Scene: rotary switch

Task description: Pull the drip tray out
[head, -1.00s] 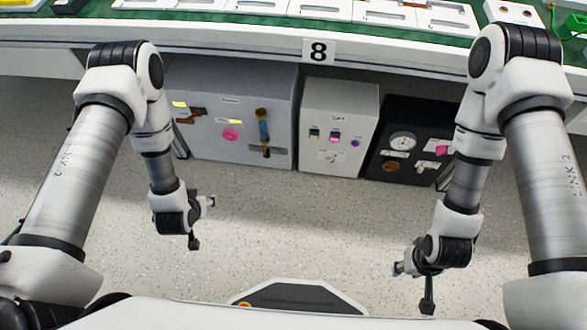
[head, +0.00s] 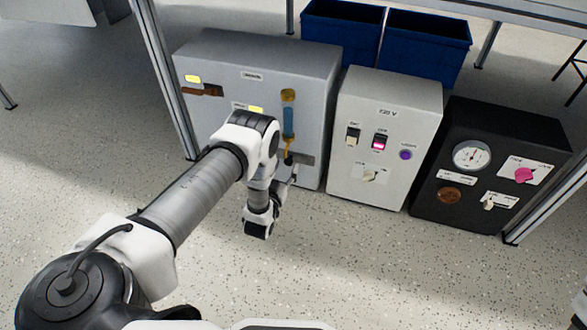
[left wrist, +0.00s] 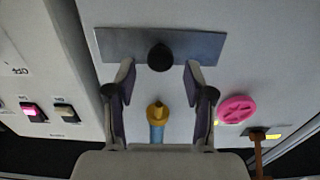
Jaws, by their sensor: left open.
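The drip tray shows in the left wrist view as a flat grey metal front (left wrist: 206,45) with a round black knob (left wrist: 159,57) in its middle. It sits in the face of the grey cabinet (head: 325,110). In the head view a small part of its front (head: 305,159) shows beside my wrist. My left gripper (left wrist: 160,76) is open, its two fingers on either side of the knob in the picture. Whether they touch it I cannot tell. In the head view my left gripper (head: 292,173) is at the low right part of the cabinet. My right gripper is out of view.
A blue tube with brass ends (head: 288,115) is above the tray. A white cabinet (head: 387,130) with switches and a black cabinet (head: 470,150) with a gauge stand to the right. Blue bins (head: 425,45) are behind. The floor (head: 390,270) in front is clear.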

